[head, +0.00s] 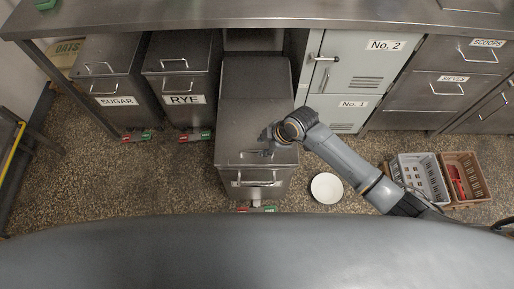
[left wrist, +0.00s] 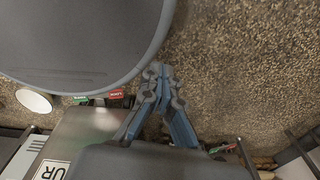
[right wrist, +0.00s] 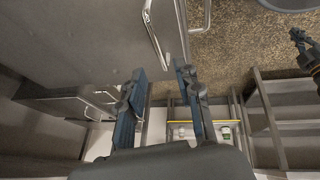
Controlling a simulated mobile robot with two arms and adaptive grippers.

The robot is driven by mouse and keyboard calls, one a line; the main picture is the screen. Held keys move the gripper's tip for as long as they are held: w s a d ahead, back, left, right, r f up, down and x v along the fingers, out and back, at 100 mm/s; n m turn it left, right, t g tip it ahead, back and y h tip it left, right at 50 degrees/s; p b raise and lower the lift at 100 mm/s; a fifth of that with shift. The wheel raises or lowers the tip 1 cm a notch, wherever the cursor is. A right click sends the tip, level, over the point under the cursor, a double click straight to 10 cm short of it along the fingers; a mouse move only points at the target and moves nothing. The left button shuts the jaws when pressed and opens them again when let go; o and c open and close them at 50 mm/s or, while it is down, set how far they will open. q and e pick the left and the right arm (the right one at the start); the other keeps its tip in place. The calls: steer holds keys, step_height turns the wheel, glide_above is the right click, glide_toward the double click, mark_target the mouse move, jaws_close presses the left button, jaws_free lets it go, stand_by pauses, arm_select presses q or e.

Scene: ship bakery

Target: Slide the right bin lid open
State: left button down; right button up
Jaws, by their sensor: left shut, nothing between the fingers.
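The right bin (head: 257,184) stands pulled forward of the others, with a bar handle on its front. Its dark metal lid (head: 255,95) covers the top and looks closed. My right gripper (head: 266,146) is over the front part of the lid. In the right wrist view, it (right wrist: 158,82) is open and empty. The lid handle (right wrist: 155,36) lies just ahead, roughly in line with the gap between its fingers. My left gripper (left wrist: 161,75) is shut and empty over the floor near the bin, whose label partly shows; it is outside the head view.
The sugar bin (head: 105,86) and rye bin (head: 182,80) stand to the left under the steel counter (head: 260,12). A white bowl (head: 326,188) sits on the floor right of the bin. A grey crate (head: 421,178) and a brown crate (head: 464,178) are farther right.

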mark_target(254, 151)
steer(key=x, duration=0.5)
steer(key=shift+w+a+f, duration=0.1)
steer(key=shift+a+f, duration=0.05)
steer(key=shift+f, duration=0.2)
jaws_close()
